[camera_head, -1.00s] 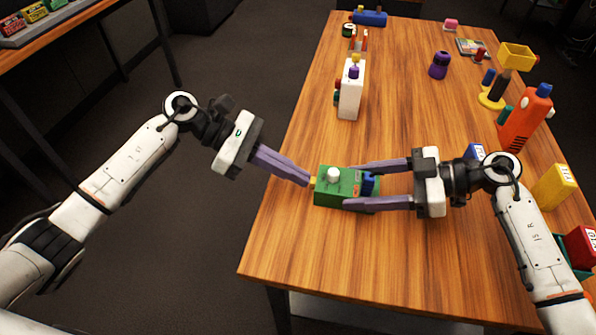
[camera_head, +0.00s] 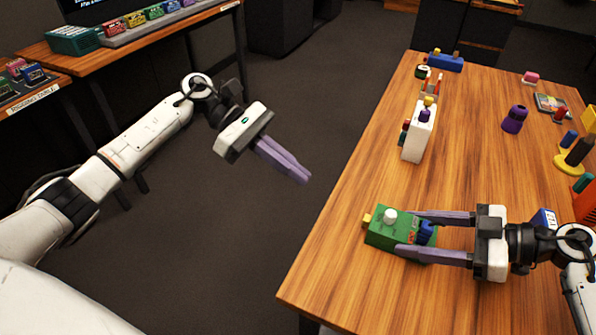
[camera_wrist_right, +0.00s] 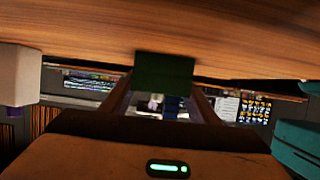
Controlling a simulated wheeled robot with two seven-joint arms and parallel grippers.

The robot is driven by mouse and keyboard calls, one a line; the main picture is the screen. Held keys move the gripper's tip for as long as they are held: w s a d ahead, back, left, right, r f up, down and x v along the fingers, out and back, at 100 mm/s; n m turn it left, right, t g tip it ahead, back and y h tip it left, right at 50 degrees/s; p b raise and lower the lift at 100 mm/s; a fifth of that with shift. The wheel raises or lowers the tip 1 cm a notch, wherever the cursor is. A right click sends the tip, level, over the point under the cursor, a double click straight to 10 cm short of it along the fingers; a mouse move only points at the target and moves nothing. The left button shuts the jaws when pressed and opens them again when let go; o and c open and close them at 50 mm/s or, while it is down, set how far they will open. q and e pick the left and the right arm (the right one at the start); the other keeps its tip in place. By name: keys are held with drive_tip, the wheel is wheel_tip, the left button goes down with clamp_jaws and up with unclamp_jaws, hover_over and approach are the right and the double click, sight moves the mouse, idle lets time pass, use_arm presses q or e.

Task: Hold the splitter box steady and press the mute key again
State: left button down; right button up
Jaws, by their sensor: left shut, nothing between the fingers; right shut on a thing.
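The green splitter box (camera_head: 382,238) stands on the wooden table near its left edge. It has a white knob (camera_head: 390,215) on top, a yellow key (camera_head: 367,218) on its left side and a blue part (camera_head: 426,231) at its right end. I cannot tell for certain which is the mute key. My right gripper (camera_head: 406,232) is shut on the box, one finger along each side. In the right wrist view the box (camera_wrist_right: 164,72) shows dark between the fingers. My left gripper (camera_head: 306,179) is shut and empty, left of the table edge and apart from the box.
A white block (camera_head: 417,135) with coloured knobs stands behind the box. A purple knob-shaped thing (camera_head: 514,120) and a yellow-based stand (camera_head: 570,163) are further right. Bare table (camera_head: 350,270) lies around the box. A side desk (camera_head: 130,50) with coloured units is at the upper left.

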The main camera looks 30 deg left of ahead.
idle(0.4)
drive_tip(key=o, duration=1.2)
drive_tip(key=v, duration=1.2)
drive_tip(key=o, duration=0.3)
drive_tip(key=shift+o, duration=0.2)
drive_tip(key=shift+d, duration=0.1)
